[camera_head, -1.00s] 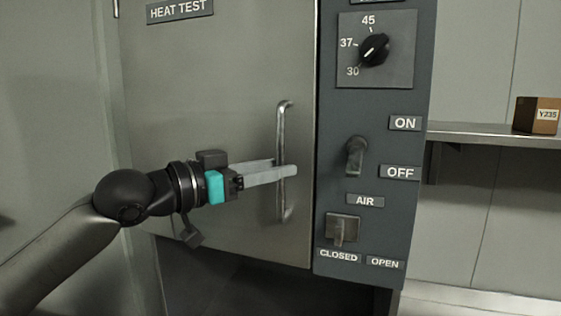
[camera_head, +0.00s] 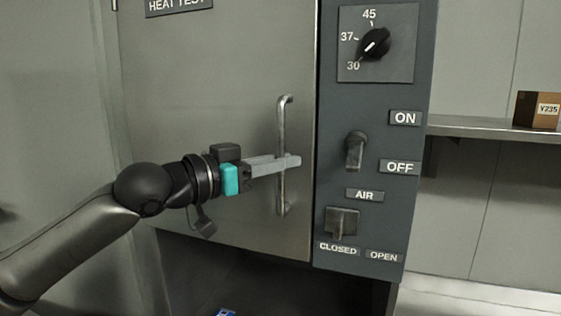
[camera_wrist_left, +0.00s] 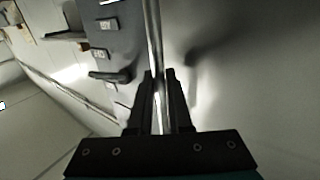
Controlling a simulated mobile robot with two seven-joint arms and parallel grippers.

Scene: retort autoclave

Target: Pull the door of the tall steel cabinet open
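The steel cabinet door (camera_head: 215,100) looks flush with the frame beside the dark control panel (camera_head: 370,110). Its vertical bar handle (camera_head: 283,118) is near the door's right edge. My left gripper (camera_head: 288,162) reaches in from the left with its fingers on either side of the bar, around mid-height. In the left wrist view the bar (camera_wrist_left: 152,30) runs between the two fingertips (camera_wrist_left: 158,76), which sit close against it, so the gripper looks shut on the handle. My right gripper is not in view.
The panel carries a temperature dial (camera_head: 374,43), an ON/OFF lever (camera_head: 355,150) and an air valve lever (camera_head: 342,222) right of the handle. A shelf (camera_head: 480,129) with a brown box (camera_head: 537,110) is at the right. Dark open space lies below the door.

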